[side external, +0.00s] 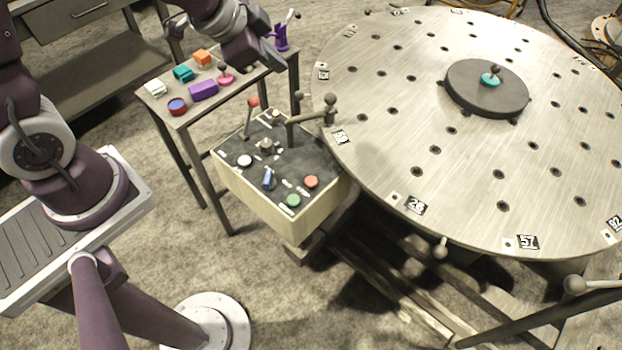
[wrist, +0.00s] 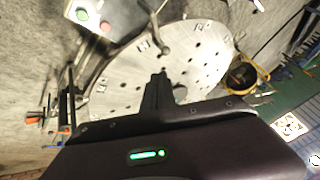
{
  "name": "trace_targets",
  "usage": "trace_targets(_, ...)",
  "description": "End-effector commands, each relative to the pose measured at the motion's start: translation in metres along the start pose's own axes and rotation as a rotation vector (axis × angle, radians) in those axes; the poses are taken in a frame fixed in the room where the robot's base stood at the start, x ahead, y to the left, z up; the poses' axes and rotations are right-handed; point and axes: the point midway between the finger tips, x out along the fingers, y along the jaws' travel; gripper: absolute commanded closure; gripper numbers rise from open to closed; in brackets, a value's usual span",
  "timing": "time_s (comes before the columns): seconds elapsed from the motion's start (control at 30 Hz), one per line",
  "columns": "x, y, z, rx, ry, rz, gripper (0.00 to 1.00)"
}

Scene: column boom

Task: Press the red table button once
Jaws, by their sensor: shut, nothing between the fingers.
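The red button (side external: 311,181) is a round cap on the dark top of a cream control box (side external: 262,200), at its front right. A green button (side external: 293,200) sits just in front of it. In the wrist view the red button (wrist: 106,27) shows pale red at the top, beside the green button (wrist: 82,15). My gripper (side external: 277,66) is at the top of the side view, apart from the control box and seen over the small side table's right end. In the wrist view its fingers (wrist: 161,73) are together and empty.
The box also carries a red-knobbed lever (side external: 253,102), a white button (side external: 245,160) and a blue switch (side external: 268,179). A large round metal table (side external: 400,120) stands close on the right, with a knobbed handle (side external: 330,108) near the box. Coloured blocks lie on the side table (side external: 158,108).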

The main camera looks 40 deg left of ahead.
Motion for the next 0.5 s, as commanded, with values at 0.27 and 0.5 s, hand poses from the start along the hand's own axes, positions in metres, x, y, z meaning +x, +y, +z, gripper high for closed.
trace_targets(0.27, 0.124, 0.056, 0.022, 0.325, 0.146, 0.073, 1.0)
trace_targets(0.5, 0.166, 0.104, 0.049, 0.457, 0.269, 0.102, 1.0)
